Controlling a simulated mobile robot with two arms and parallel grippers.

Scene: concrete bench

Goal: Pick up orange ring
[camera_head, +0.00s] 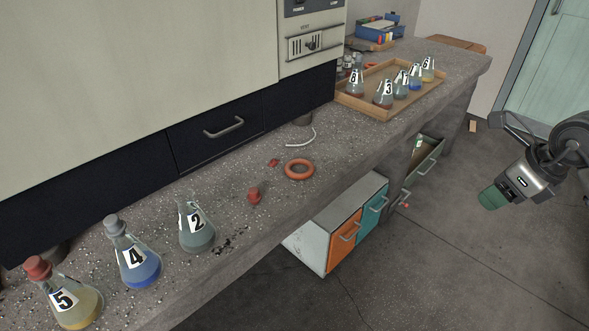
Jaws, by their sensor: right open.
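The orange ring (299,170) lies flat on the speckled concrete bench, near its front edge and about the middle of the view. Nothing touches it from above. My right gripper (500,160) is open at the right, over the floor in front of the bench and well apart from the ring. Its exact finger shape is hard to make out. My left gripper is out of view.
Red stoppers (254,195) lie left of the ring, with a white curved piece (301,140) behind it. Numbered flasks (197,227) stand front left. A wooden tray (347,98) of flasks is farther back. Drawers (345,240) below the bench are in front; one farther drawer (424,160) is open.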

